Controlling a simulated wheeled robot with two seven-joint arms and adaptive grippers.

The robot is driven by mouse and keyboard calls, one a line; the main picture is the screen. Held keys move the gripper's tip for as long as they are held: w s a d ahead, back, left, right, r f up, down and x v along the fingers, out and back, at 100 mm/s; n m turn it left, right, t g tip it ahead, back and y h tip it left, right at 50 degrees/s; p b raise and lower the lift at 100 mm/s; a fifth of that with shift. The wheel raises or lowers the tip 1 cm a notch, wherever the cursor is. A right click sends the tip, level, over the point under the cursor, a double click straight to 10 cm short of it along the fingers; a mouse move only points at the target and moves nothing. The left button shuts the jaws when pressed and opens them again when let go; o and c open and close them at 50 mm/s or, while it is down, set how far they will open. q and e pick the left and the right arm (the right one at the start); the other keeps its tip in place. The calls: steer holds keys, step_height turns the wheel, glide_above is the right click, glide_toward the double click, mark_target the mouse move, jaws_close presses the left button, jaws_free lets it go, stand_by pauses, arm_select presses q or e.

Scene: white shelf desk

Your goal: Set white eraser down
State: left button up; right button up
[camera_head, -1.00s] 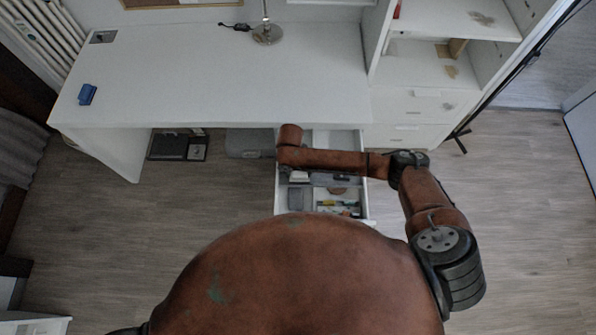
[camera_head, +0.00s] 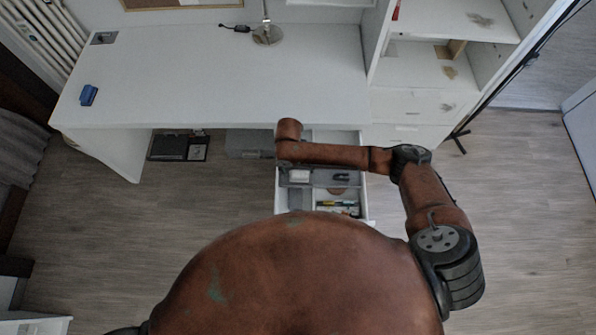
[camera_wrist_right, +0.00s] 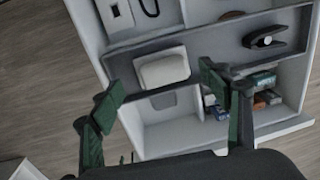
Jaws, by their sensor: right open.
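The white eraser (camera_wrist_right: 163,68) is a pale block with rounded edges. In the right wrist view it lies in the left end of a narrow grey tray (camera_wrist_right: 205,38) in the open drawer. My right gripper (camera_wrist_right: 162,84) is open, with one green-padded finger to each side of the eraser and a visible gap to both. In the head view the eraser (camera_head: 299,175) shows small and white in the tray, and my right arm hides much of the drawer's rear. My right gripper's fingers cannot be made out there. My left gripper is not in view.
A black stapler-like object (camera_wrist_right: 265,38) lies at the tray's other end. Several small boxes (camera_wrist_right: 265,90) sit in a drawer compartment, beside an empty one (camera_wrist_right: 170,130). The white desk top (camera_head: 210,80) is mostly clear, with a blue object (camera_head: 88,95) at left and a lamp base (camera_head: 267,35).

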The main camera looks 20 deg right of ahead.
mark_target(295, 172)
step_height(295, 172, up, 8)
steer(key=p, duration=0.1)
steer(key=shift+a+r, duration=0.2)
steer(key=shift+a, duration=0.2)
steer(key=shift+w, duration=0.1)
